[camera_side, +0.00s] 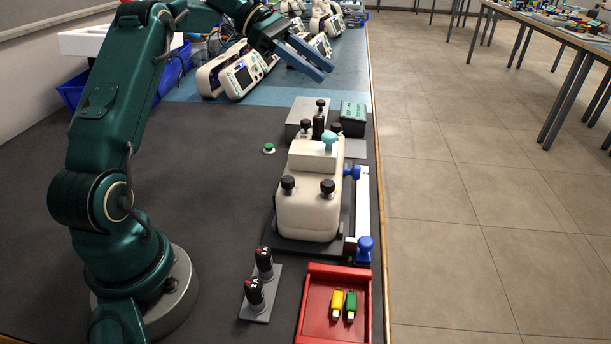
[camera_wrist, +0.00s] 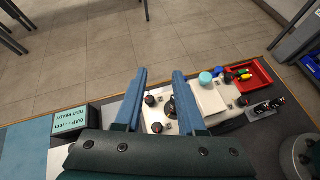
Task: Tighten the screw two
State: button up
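My gripper (camera_side: 324,70) is open and empty, raised above the back of the table. In the wrist view its two blue fingers (camera_wrist: 160,76) stand apart, with nothing between their tips. The cream monitor (camera_side: 308,205) lies in a dark holder at the table's right side. In the wrist view, dark knobs (camera_wrist: 151,100) show below the fingers. I cannot tell which is screw two.
A light-blue knob (camera_side: 329,139) tops the monitor.

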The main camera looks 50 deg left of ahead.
jog(key=s+d+r+m+g+y, duration=0.2)
jog(key=s+d+m+g+y, duration=0.15)
jog(key=s+d+m, duration=0.65)
jog(key=s+d+f+m+t+y, duration=0.1)
jog(key=s+m+y, duration=0.2)
jog(key=s+m, duration=0.2)
jog(key=s+d+f+m+t+y, duration=0.1)
jog(key=s+d+f+m+y, duration=0.1)
jog(key=s+m, duration=0.4)
jog(key=shift+s+t+y, duration=0.35)
jog(key=shift+s+y, duration=0.1)
jog(key=shift+y, duration=0.3)
